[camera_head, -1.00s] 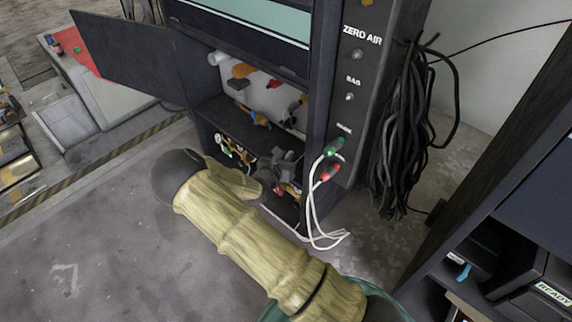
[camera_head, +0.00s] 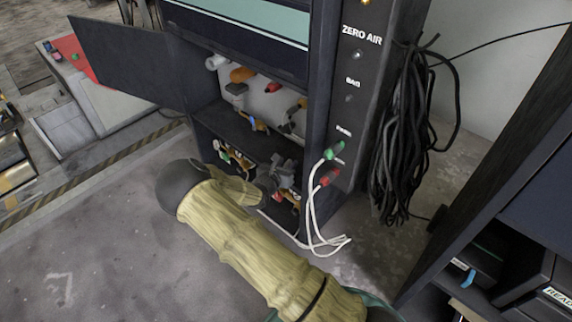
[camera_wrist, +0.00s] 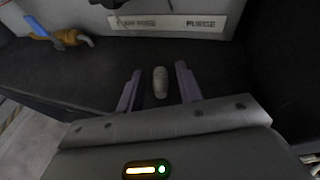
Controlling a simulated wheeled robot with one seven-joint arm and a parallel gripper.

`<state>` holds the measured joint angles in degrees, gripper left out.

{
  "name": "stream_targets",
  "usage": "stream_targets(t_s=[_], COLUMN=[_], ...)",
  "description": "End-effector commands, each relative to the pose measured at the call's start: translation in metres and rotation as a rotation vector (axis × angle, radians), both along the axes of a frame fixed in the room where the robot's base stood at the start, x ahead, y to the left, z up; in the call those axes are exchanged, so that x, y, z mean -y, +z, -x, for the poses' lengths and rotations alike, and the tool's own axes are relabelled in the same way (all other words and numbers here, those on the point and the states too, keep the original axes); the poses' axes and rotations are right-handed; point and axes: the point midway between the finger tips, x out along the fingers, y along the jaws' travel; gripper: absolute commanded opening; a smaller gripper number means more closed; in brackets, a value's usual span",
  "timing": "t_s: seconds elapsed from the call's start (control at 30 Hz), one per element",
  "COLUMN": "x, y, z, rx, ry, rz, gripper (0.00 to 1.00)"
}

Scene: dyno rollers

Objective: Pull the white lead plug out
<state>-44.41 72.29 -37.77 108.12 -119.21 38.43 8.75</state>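A pale, whitish plug-like piece (camera_wrist: 160,84) stands between the two fingers of my gripper (camera_wrist: 158,69) in the wrist view. My gripper is open, with a gap on each side of the piece. In the head view my gripper (camera_head: 272,178) is inside the lower cabinet opening, and my arm hides part of that space. Two white leads (camera_head: 311,210) hang from a green plug (camera_head: 334,150) and a red plug (camera_head: 328,177) on the side panel. I cannot tell whether the pale piece joins a white lead.
The dark cabinet shelf (camera_wrist: 75,75) surrounds the gripper. A labelled wall (camera_wrist: 180,22) stands behind it. An orange fitting with a blue end (camera_wrist: 66,38) is at upper left. An open door (camera_head: 130,60) and hanging black cables (camera_head: 400,140) flank the cabinet.

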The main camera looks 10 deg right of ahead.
Motion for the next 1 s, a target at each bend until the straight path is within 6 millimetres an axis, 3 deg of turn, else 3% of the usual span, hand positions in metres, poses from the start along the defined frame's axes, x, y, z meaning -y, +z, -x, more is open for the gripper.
stream_targets(t_s=[0.47, 1.0], x=[-0.006, -0.064], y=[0.005, 0.037], z=[0.008, 0.085], rx=[-0.002, -0.002], ry=[-0.001, 0.002], rz=[-0.001, -0.001], gripper=[0.4, 0.4])
